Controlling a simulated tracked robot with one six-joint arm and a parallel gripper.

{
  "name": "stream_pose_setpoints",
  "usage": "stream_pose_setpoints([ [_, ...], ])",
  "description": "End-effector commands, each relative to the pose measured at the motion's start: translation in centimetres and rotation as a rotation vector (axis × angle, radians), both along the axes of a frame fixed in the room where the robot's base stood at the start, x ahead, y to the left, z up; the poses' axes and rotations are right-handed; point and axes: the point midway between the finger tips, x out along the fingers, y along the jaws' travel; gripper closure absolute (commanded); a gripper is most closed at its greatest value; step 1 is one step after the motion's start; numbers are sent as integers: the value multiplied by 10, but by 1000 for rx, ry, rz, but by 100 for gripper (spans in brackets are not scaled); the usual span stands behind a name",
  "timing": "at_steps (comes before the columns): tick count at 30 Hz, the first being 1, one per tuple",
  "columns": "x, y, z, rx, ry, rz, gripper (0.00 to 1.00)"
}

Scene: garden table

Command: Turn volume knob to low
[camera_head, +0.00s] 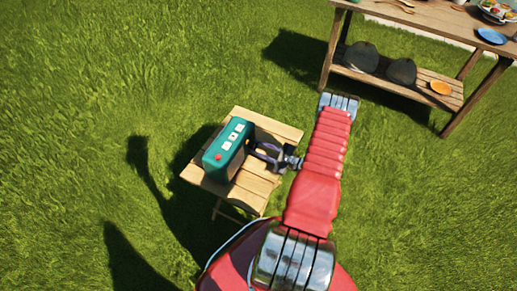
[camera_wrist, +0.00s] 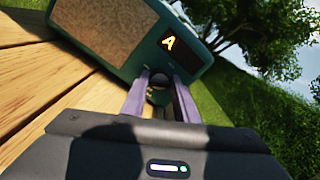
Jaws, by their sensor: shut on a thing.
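A teal radio (camera_head: 228,149) stands on a small wooden table (camera_head: 285,130), with a red button and white buttons on its top. In the wrist view, the radio (camera_wrist: 190,58) shows a tan speaker panel and a dark display (camera_wrist: 178,45) with a yellow mark like an "A". My gripper (camera_head: 256,148) reaches the radio's front from the right. In the wrist view, my gripper (camera_wrist: 160,82) has its two purple fingers shut on a dark round knob (camera_wrist: 158,95) below the display. The fingers partly hide the knob, and I cannot read its setting.
A larger wooden table (camera_head: 425,18) stands at the upper right, with a blue plate (camera_head: 491,36) on top. Its lower shelf holds two dark rounded things (camera_head: 362,57) and an orange plate (camera_head: 441,88). Open grass lies around both tables.

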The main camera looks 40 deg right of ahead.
Motion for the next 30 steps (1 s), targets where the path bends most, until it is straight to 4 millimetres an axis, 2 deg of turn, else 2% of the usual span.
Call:
stream_pose_setpoints([
  [7, 1, -2, 1, -89, -31, -4, 95],
  [20, 1, -1, 0, -104, -38, -2, 95],
  [21, 1, 0, 1, -104, -38, -1, 72],
  [28, 1, 1, 0, -102, -37, 1, 56],
  [30, 1, 1, 0, -103, -37, 1, 55],
])
